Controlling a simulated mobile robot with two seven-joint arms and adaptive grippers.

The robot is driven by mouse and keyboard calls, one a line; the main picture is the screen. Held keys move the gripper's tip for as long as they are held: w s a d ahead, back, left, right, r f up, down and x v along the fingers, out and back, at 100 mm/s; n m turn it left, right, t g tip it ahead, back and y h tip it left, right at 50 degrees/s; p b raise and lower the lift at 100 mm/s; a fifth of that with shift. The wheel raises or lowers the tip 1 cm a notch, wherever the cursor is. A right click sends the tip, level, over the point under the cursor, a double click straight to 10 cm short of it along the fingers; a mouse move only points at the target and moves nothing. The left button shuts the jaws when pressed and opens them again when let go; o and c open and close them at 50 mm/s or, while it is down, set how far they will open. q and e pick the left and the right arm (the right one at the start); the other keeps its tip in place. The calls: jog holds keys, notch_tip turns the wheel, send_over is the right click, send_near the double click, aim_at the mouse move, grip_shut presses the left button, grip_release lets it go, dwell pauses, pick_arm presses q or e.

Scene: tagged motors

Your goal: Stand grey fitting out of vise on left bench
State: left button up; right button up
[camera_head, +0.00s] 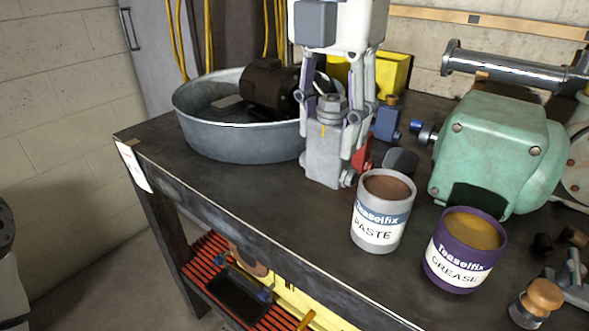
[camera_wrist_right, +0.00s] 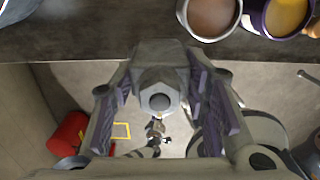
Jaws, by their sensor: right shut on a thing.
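The grey fitting (camera_head: 325,155) is a blocky grey body with a hex-shaped neck on top. It is upright in the head view, between the fingers of my right gripper (camera_head: 337,118), which is shut on it and points down. The fitting also shows in the right wrist view (camera_wrist_right: 160,78), between the fingers of the right gripper (camera_wrist_right: 165,100). The dark bench (camera_head: 270,195) is behind and below it in the head view; I cannot tell whether its base touches the top. No vise can be made out. My left gripper is not in view.
A metal tub (camera_head: 235,140) with a dark motor (camera_head: 270,87) stands behind. A paste can (camera_head: 382,212) is close on the right, then a grease can (camera_head: 465,250) and a green motor (camera_head: 490,150). The bench's left front strip is clear.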

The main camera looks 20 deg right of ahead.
jog(key=w+f, duration=0.2)
jog(key=f, duration=0.1)
jog(key=w+f, duration=0.3)
jog(key=f, duration=0.1)
jog(key=w+a+f, duration=0.1)
jog(key=w+f, duration=0.2)
jog(key=shift+w+f, duration=0.1)
jog(key=shift+f, duration=0.1)
jog(key=shift+f, duration=0.1)
jog(key=o, duration=1.4)
jog(key=shift+f, duration=0.1)
jog(key=r, duration=1.2)
jog(key=shift+s+a+r+b, duration=0.1)
jog(key=shift+s+a+b, duration=0.1)
jog(key=shift+b, duration=0.15)
